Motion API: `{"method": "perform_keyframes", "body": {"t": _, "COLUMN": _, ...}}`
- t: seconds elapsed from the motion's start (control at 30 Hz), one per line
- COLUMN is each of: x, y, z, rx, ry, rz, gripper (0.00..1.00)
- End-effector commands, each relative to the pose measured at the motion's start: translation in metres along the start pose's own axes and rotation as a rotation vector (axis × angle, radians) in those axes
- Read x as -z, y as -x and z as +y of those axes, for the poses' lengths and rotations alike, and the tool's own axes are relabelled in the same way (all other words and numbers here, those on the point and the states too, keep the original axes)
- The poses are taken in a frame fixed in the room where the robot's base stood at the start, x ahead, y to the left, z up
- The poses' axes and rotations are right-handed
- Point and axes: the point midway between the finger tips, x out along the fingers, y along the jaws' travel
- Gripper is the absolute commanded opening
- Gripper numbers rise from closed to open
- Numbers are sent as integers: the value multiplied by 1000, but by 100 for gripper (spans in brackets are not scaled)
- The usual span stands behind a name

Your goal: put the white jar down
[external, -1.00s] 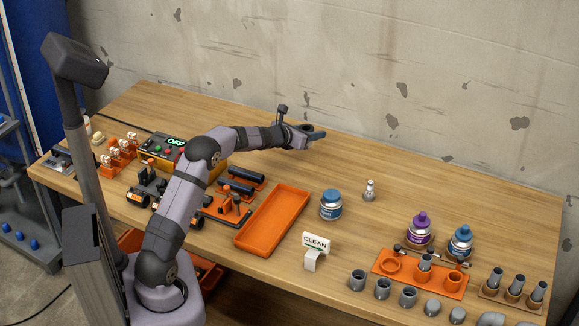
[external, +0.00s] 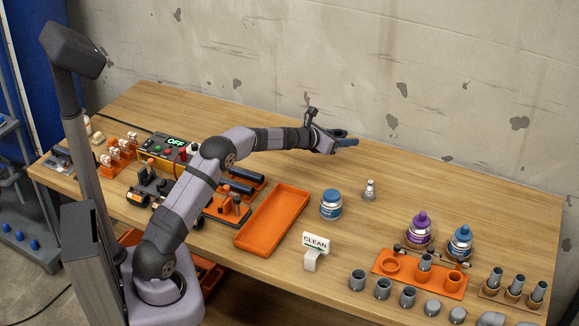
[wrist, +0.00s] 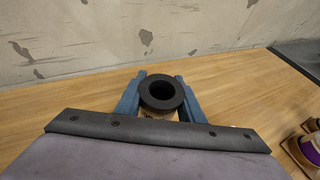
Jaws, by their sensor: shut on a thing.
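My gripper (external: 345,140) is over the back of the wooden table, in front of the concrete wall. In the wrist view its two blue fingers (wrist: 160,78) are shut on the white jar (wrist: 162,105). The jar shows from above as a thick black ring around a dark opening, with a small strip of pale, marked body below it. The rest of its body is hidden. In the external view I cannot make out the jar at my gripper. Whether its base touches the table cannot be told.
Bare wood lies around and behind my gripper. A blue-lidded jar (external: 331,205) and a small silvery bottle (external: 370,190) stand nearer the front. Purple-capped (external: 421,230) and blue-capped (external: 460,243) bottles stand at right.

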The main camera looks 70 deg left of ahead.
Motion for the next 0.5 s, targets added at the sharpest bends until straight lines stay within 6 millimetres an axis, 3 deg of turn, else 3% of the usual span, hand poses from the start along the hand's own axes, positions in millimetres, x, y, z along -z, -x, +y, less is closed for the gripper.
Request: {"method": "perform_keyframes", "body": {"t": 0.5, "x": 55, "y": -23, "z": 0, "rx": 1, "ry": 0, "rz": -1, "gripper": 11}}
